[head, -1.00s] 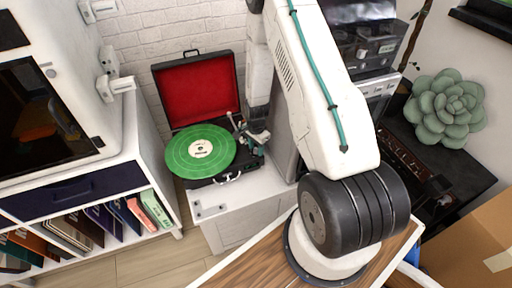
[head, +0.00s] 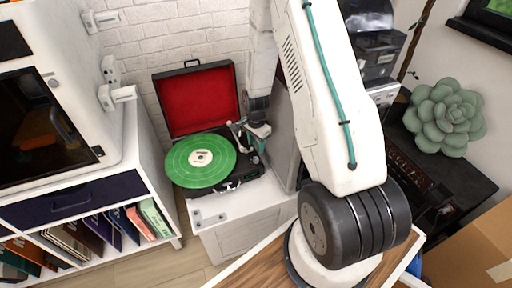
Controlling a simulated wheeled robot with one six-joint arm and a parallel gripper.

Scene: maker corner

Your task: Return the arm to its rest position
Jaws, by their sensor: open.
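My gripper (head: 258,133) is seen small at the end of my white arm, pointing down beside the right edge of the record player (head: 240,187). Its fingers look apart, and I see nothing held between them. The arm hangs from the upper middle of the head view, with its large white link and black joint in front on the right. The record player stands open, its red-lined lid raised, with a green record (head: 185,172) on it. I cannot tell whether the fingers touch the tonearm area behind them.
The record player sits on a white cabinet (head: 235,238) against a white brick wall. A white shelf unit (head: 150,170) with books and a machine stands left. A succulent (head: 445,118) and a dark table (head: 465,180) are right, with a cardboard box (head: 475,250) in front.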

